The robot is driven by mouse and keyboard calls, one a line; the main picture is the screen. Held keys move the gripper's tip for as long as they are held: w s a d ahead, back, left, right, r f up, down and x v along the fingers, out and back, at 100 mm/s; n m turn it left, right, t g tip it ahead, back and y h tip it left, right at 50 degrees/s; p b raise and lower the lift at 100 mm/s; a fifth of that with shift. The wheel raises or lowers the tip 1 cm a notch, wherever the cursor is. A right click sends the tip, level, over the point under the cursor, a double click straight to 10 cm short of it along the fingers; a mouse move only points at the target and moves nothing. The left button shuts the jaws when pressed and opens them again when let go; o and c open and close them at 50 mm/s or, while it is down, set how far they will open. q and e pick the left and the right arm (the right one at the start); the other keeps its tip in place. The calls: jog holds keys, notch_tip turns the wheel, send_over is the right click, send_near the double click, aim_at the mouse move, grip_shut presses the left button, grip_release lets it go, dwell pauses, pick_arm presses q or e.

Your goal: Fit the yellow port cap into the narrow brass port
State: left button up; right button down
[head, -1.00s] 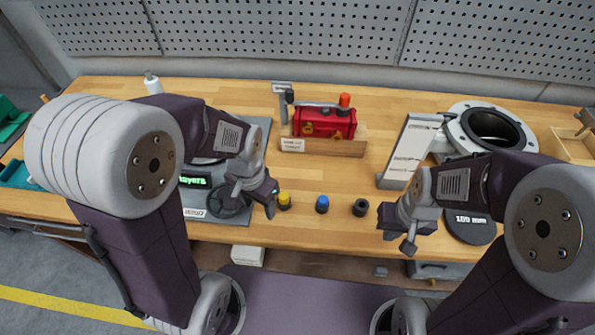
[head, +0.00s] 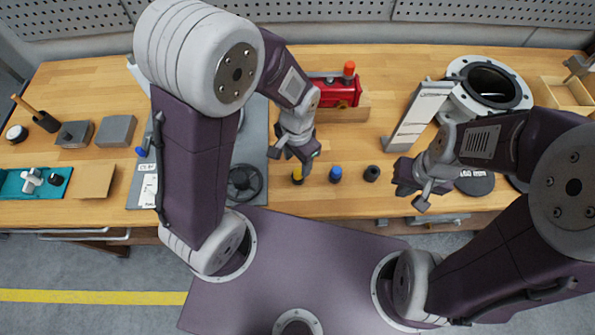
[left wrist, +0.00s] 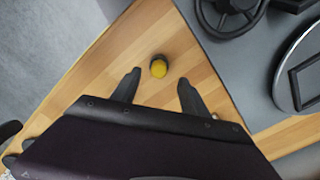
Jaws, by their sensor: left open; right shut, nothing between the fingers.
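The yellow port cap (head: 297,174) stands on the wooden bench near its front edge, at the left of a row with a blue cap and a black cap. It also shows in the left wrist view (left wrist: 158,67), just beyond and between the open fingertips. My left gripper (head: 290,158) is open and empty, above and beside the yellow cap, apart from it. The red actuator body (head: 338,92) sits on a wooden block at the back; my left arm partly covers it, and its brass ports cannot be made out now. My right gripper (head: 413,200) is shut and empty at the right front.
The blue cap (head: 335,173) and black cap (head: 372,173) stand close to the right of the yellow one. A grey plate with a black handwheel (head: 244,182) lies to its left. A white sloped stand (head: 415,115) and flanged ring (head: 490,84) are at the right.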

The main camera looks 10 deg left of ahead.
aim_at(298, 171)
pick_arm(q)
notch_tip(298, 171, down, 5)
jog(key=shift+s+d+f, duration=0.1)
jog(key=shift+f, duration=0.1)
grip_shut()
